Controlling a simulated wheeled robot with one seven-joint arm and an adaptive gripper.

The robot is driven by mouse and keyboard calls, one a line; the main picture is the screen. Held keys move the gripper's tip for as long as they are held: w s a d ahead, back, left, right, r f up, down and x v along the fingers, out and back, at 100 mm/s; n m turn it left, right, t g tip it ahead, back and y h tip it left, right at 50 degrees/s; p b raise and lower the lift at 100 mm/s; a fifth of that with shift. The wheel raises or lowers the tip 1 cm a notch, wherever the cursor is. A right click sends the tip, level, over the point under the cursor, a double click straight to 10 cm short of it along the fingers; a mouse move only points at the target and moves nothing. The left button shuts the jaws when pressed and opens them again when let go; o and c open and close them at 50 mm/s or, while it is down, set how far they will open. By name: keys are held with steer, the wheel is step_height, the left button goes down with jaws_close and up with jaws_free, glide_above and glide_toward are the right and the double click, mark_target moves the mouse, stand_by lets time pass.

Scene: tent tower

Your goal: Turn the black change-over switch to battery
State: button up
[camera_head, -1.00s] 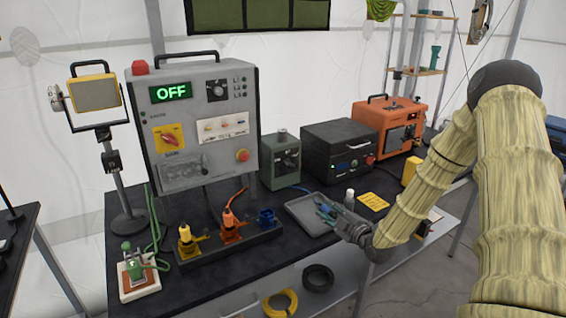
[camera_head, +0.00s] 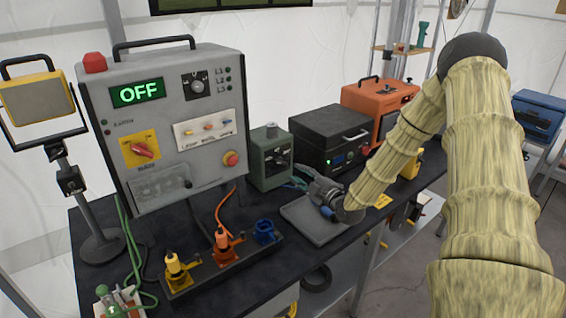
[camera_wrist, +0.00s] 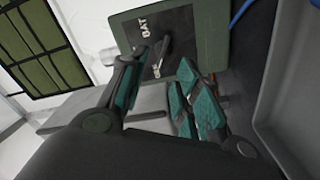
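The green box (camera_head: 268,158) stands on the table beside the large grey panel. In the wrist view its dark face plate (camera_wrist: 152,38) carries a "BAT" label and a partly hidden label starting "GE". The black change-over switch (camera_wrist: 166,50) sits on that plate, its handle lying beside the labels. Which label it points to is not clear. My gripper (camera_wrist: 160,90) is open, with teal fingers apart and nothing between them, just short of the box. In the head view my gripper (camera_head: 303,183) is in front of the box, right of its lower part.
The grey panel (camera_head: 185,80) reads "OFF" and has a red rotary switch (camera_head: 144,150). A grey tray (camera_head: 315,222) lies below my gripper. A black case (camera_head: 320,135) stands close right of the green box. Coloured connectors (camera_head: 222,243) stand in front.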

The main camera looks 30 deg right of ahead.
mark_target(283, 164)
steer(key=w, duration=0.4)
steer(key=w+p, duration=0.1)
steer(key=w, duration=0.1)
steer(key=shift+w+a+f, duration=0.25)
steer(key=shift+a+f, duration=0.05)
steer(key=shift+f, duration=0.05)
steer(key=shift+w+r+p, duration=0.2)
steer(key=shift+w+p, duration=0.1)
steer(key=shift+w, duration=0.4)
steer(key=shift+w+a+f, duration=0.1)
steer(key=shift+w+f, duration=0.1)
steer(key=shift+w, duration=0.6)
steer(key=shift+r, duration=0.1)
jaws_close()
